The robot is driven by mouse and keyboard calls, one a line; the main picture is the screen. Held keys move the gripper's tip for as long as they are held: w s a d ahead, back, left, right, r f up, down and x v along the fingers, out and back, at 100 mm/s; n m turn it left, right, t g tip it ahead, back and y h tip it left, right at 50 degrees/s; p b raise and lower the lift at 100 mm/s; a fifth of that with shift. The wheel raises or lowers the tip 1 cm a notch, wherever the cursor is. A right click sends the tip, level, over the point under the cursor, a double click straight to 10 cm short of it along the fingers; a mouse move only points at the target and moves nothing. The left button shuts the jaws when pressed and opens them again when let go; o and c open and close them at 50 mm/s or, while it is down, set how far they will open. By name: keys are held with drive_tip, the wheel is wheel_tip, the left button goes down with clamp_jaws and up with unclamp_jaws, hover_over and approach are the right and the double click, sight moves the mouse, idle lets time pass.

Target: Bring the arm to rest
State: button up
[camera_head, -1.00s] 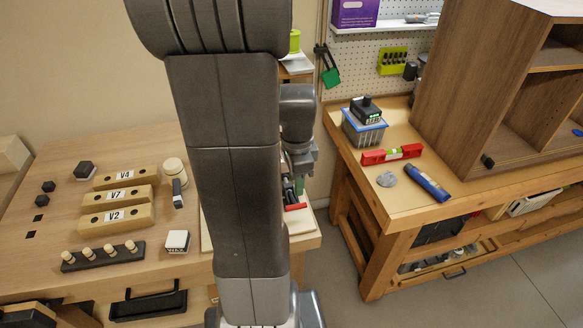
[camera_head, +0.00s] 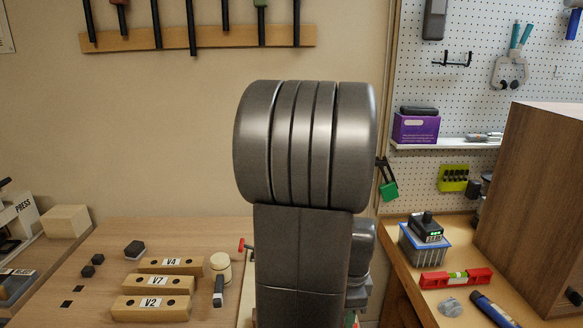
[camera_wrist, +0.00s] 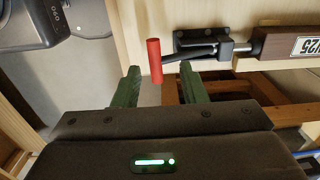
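My gripper (camera_wrist: 161,88) shows in the wrist view with its two green fingers apart and nothing between their tips. A red handle (camera_wrist: 154,61) on a dark metal rod lies just beyond the fingertips, and I see no contact. In the head view my dark grey arm (camera_head: 304,150) stands upright in the middle of the picture. It hides most of my gripper and part of the bench behind it.
Wooden blocks marked V4, V7 and V2 (camera_head: 151,307) sit on the left bench. On the right bench are a blue-rimmed bin (camera_head: 424,247), a red level (camera_head: 456,279) and a wooden cabinet (camera_head: 535,200). Tools hang on a wall rack (camera_head: 200,40).

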drive_tip(key=shift+f+b, duration=0.45)
drive_tip(key=shift+f, duration=0.45)
drive_tip(key=shift+r+p, duration=0.3)
wheel_tip(320, 180, up, 7)
drive_tip(key=p, duration=0.6)
wheel_tip(320, 180, down, 8)
drive_tip(key=b, duration=0.7)
drive_tip(key=w+r+p, duration=0.4)
drive_tip(key=r, duration=0.1)
drive_tip(key=shift+a, duration=0.1)
drive_tip(key=shift+w, duration=0.35)
drive_tip(key=shift+r, duration=0.1)
